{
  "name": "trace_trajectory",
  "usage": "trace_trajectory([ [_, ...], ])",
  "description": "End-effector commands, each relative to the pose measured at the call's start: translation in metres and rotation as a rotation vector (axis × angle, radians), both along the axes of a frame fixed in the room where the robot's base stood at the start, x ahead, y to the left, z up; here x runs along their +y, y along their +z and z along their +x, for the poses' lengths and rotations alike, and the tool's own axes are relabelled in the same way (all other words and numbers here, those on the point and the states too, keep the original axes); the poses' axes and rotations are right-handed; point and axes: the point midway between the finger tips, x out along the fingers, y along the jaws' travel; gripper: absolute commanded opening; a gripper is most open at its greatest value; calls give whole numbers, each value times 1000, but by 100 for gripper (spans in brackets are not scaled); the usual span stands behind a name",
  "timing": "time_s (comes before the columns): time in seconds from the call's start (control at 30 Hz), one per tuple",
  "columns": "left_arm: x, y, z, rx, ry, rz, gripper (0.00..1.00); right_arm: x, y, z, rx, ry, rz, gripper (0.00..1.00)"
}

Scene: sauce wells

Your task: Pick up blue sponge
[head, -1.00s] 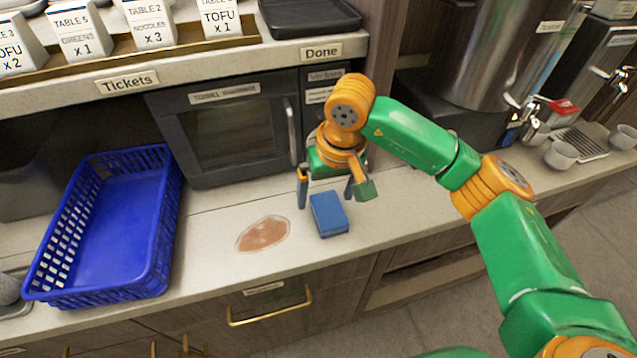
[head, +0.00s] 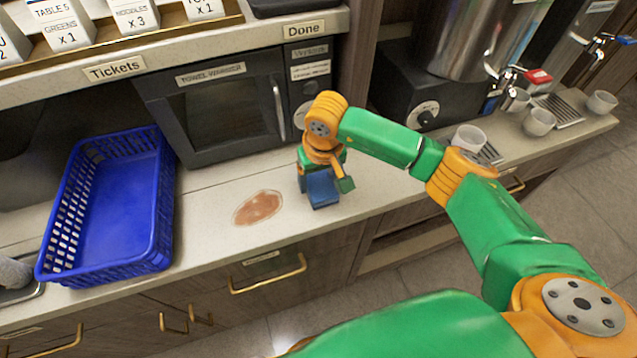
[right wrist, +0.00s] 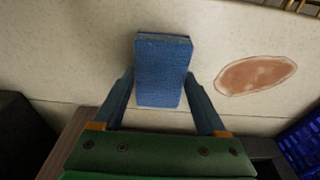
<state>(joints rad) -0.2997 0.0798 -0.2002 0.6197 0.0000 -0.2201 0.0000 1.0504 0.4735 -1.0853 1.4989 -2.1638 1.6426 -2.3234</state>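The blue sponge (head: 322,189) lies on the counter, right of a reddish-brown stain. My right gripper (head: 324,186) is down over it from behind in the head view. In the right wrist view the sponge (right wrist: 163,72) sits between the two fingers of my right gripper (right wrist: 162,82). My left gripper is not in view.
A blue basket (head: 112,215) stands on the counter at the left. The stain (head: 258,207) lies between basket and sponge. A towel warmer (head: 215,112) stands behind. Several cups, one cup (head: 468,138) nearest, and a metal dispenser are at the right.

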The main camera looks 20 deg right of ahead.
Motion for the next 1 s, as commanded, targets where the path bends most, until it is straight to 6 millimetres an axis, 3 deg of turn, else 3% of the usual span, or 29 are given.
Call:
trace_trajectory([
  [0.33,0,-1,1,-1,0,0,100,0,4,1,-1,-1,2,19],
  [0.53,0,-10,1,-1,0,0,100,2,35,-2,-7,2,3,19],
  [0.73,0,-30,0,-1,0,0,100,12,87,-48,-11,6,0,19],
  [0.9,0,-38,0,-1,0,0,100,23,112,-98,-11,7,-4,19],
  [1.0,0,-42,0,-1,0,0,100,27,121,-118,-8,6,-3,19],
])
